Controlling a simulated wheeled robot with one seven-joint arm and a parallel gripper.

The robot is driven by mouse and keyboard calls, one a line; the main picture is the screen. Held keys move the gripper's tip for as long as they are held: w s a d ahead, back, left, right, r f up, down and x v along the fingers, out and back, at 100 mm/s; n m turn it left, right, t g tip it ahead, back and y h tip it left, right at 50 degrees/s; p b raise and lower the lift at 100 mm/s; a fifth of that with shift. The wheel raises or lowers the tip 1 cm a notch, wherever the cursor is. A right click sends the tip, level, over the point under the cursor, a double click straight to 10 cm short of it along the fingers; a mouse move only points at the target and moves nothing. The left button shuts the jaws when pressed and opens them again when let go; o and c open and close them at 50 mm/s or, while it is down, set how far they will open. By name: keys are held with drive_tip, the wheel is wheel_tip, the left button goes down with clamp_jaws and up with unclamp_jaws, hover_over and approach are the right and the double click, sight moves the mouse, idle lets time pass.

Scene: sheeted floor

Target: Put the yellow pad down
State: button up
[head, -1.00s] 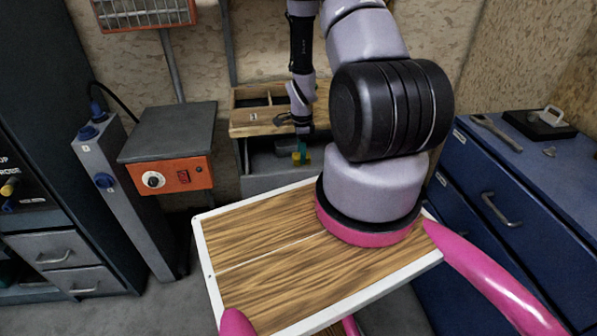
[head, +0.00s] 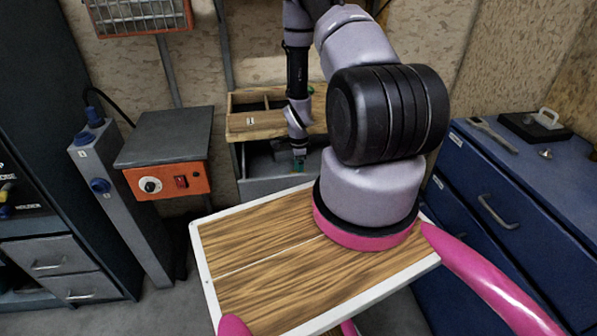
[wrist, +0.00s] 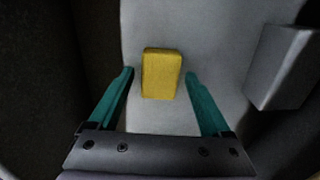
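The yellow pad (wrist: 162,74) shows in the wrist view, over a pale grey surface (wrist: 150,120) and between the tips of two teal fingers. My gripper (wrist: 159,75) is open, with a gap between the pad and each finger. In the head view my gripper (head: 299,166) points down into the grey open compartment under the wooden organizer. The pad cannot be made out in the head view now.
The wooden organizer (head: 262,126) stands just above and behind the gripper. A grey block (wrist: 284,68) lies to the right in the wrist view. An orange control box (head: 168,181) is at left, blue drawers (head: 500,210) at right.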

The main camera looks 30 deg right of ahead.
drive_tip(key=shift+r, duration=0.1)
wheel_tip(320, 180, up, 12)
idle(0.6)
drive_tip(key=a+r+n+t, duration=0.2)
drive_tip(key=a+r+n, duration=0.15)
drive_tip(key=r, duration=1.05)
drive_tip(key=a+r+n+t, duration=0.1)
drive_tip(key=a+r+n, duration=0.25)
drive_tip(key=r, duration=1.05)
drive_tip(key=s+a+r+n+t+y, duration=0.1)
drive_tip(key=s+r+n, duration=0.4)
drive_tip(key=s+r, duration=0.5)
drive_tip(key=s+a+r+n+t+y, duration=0.1)
drive_tip(key=s+a+r+n+t, duration=0.2)
drive_tip(key=s+r, duration=0.6)
drive_tip(key=shift+s+a+r+n, duration=0.35)
drive_tip(key=shift+a+r+n, duration=0.2)
drive_tip(key=shift+a+n, duration=0.6)
drive_tip(key=shift+d, duration=0.1)
